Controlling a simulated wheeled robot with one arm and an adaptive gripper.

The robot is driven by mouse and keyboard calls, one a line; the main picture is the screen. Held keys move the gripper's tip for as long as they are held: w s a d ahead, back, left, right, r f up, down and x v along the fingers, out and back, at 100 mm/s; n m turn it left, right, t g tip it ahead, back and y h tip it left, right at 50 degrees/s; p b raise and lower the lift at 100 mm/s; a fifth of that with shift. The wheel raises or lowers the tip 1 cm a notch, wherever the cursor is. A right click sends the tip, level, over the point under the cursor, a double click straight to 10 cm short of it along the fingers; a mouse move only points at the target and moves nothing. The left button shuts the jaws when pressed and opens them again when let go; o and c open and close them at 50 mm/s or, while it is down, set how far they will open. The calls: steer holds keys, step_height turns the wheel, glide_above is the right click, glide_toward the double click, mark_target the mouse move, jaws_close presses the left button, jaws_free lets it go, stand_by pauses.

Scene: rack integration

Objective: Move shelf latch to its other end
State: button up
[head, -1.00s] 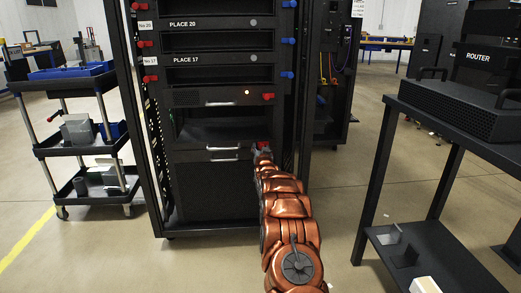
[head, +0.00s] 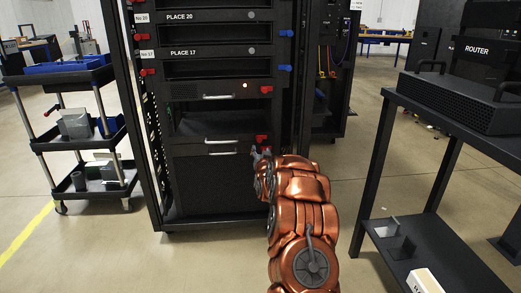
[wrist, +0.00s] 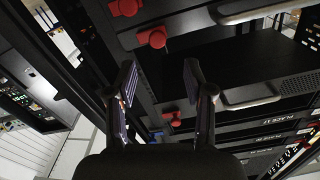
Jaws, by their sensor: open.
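The rack shelf (head: 207,127) sits low in the black rack, with a silver handle (head: 222,153) on its front. A red latch (head: 262,139) is at the shelf's right front edge. My gripper (head: 261,152) is just below the latch in the head view. In the wrist view, my gripper (wrist: 160,80) has its two fingers apart with nothing between them. I see no contact with the latch.
Another red latch (head: 266,90) is on the unit above, beside a lit orange lamp. Blue latches (head: 285,68) line the rack's right post. A cart (head: 75,140) stands left. A black table with the router (head: 478,100) stands right. Floor between is clear.

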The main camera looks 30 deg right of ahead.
steer(key=shift+v, duration=1.3)
steer(key=shift+r, duration=0.1)
steer(key=s+a+r+n+g+y+p, duration=0.2)
steer(key=a+r+y+p, duration=0.2)
steer(key=a+r+p, duration=0.7)
steer(key=s+a+r+n+g+y+p, duration=0.2)
steer(key=s+a+r+p, duration=0.3)
steer(key=a, duration=0.3)
steer(key=s+a+r+n+g+y+p, duration=0.1)
steer(key=s+a+r+g+y+p, duration=0.2)
steer(key=s+a, duration=0.45)
steer(key=s+a+r+n+g+p, duration=0.1)
steer(key=s+a+r+g+p, duration=0.2)
steer(key=s, duration=1.1)
steer(key=s+a+r+n+g+p, duration=0.1)
steer(key=s+a+r+g+p, duration=0.3)
steer(key=s+r+p, duration=0.5)
steer(key=s+a+r+n+g+p, duration=0.1)
steer(key=s+a+r+g+p, duration=0.2)
steer(key=s, duration=1.8)
step_height(320, 180, up, 5)
steer(key=a+p, duration=0.1)
steer(key=p, duration=0.3)
steer(key=shift+s+n+g+h, duration=0.25)
steer(key=shift+n+g+h, duration=0.05)
